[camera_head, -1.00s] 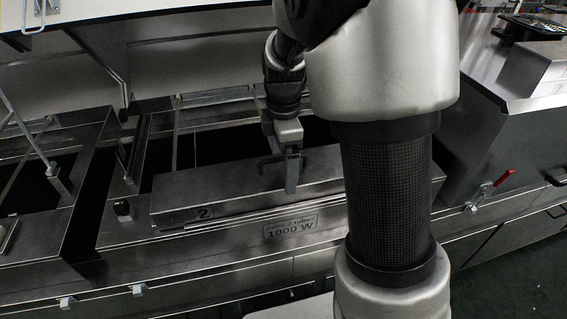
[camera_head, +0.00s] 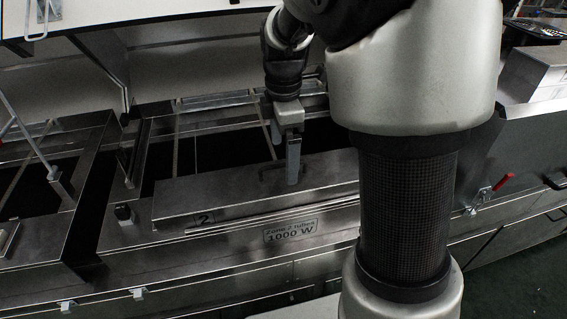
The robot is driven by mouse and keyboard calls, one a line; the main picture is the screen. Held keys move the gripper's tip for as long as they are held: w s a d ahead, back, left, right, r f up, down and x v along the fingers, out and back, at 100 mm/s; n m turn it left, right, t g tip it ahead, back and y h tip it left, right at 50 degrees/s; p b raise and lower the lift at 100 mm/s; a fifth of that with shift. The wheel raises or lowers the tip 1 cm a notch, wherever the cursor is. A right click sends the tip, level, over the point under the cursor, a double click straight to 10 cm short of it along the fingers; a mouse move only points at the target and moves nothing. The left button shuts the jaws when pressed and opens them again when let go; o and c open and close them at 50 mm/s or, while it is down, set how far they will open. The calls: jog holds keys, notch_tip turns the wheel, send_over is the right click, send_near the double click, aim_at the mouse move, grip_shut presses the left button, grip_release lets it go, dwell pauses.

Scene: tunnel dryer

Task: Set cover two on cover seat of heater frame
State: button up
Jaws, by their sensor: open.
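Cover two (camera_head: 230,193) is a long metal box-shaped cover marked "2". It lies along the front of the heater frame (camera_head: 135,232), above the label "Zone 2 tubes 1000 W" (camera_head: 290,232). Its right end is hidden behind my arm. I cannot tell how exactly it sits on the cover seat, which is hidden beneath it. My gripper (camera_head: 286,175) points down over the middle of the cover, with open fingers at or just above its handle (camera_head: 268,172). The handle is partly hidden by a finger.
Dark openings of the frame (camera_head: 220,143) lie behind the cover. A neighbouring metal section (camera_head: 50,235) stands at the left. A red-handled lever (camera_head: 500,183) is at the right. A raised hood (camera_head: 150,12) hangs above the back.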

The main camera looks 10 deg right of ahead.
notch_tip(320, 180, up, 7)
jog(key=s+r+m+t, duration=0.2)
jog(key=s+m, duration=0.7)
jog(key=s+r+m+t, duration=0.2)
jog(key=s+m+t, duration=0.1)
jog(key=s+m, duration=0.6)
jog(key=shift+s+t, duration=0.2)
jog(key=shift+t, duration=0.1)
jog(key=shift+p, duration=0.3)
